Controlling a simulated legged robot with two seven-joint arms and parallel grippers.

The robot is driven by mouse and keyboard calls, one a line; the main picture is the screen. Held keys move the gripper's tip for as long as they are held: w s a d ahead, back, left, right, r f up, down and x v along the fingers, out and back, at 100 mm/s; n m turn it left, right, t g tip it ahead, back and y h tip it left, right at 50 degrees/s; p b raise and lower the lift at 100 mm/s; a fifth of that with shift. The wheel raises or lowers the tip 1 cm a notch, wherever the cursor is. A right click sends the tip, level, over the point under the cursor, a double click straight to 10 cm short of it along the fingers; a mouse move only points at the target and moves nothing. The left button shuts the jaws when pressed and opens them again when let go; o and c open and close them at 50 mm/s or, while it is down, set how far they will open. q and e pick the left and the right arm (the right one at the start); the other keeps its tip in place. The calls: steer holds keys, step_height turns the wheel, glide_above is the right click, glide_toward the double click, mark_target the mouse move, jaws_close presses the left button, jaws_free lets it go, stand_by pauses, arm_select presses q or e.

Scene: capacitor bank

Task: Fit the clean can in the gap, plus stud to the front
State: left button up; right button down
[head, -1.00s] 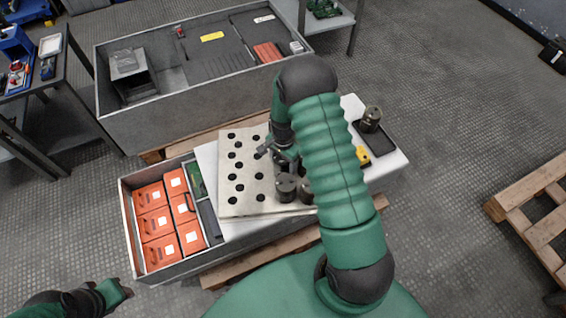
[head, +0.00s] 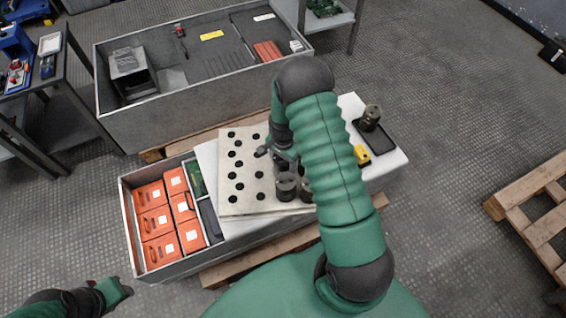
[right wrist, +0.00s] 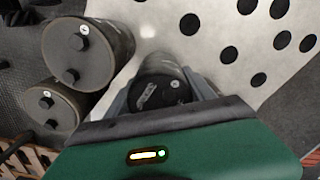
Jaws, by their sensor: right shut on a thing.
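My right gripper (right wrist: 160,95) is shut on a dark can (right wrist: 158,90), whose top faces the wrist camera. Its top shows a small pale stud mark at the upper right and a pale-edged mark at the left. In the head view my right gripper (head: 280,158) is over the pale perforated plate (head: 240,208), largely covered by my arm. Cans (head: 286,187) show just below it. My left gripper (head: 118,291) is low at the left, away from the plate.
Another can (head: 370,117) stands on a black tray (head: 382,146) at the right of the white table (head: 395,160). A yellow item (head: 362,156) lies nearby. A bin of orange cases (head: 158,223) adjoins the plate's left. A large grey crate (head: 180,119) stands behind.

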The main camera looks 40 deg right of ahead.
stand_by(0.5)
steer(key=shift+c, duration=1.3)
jaws_free()
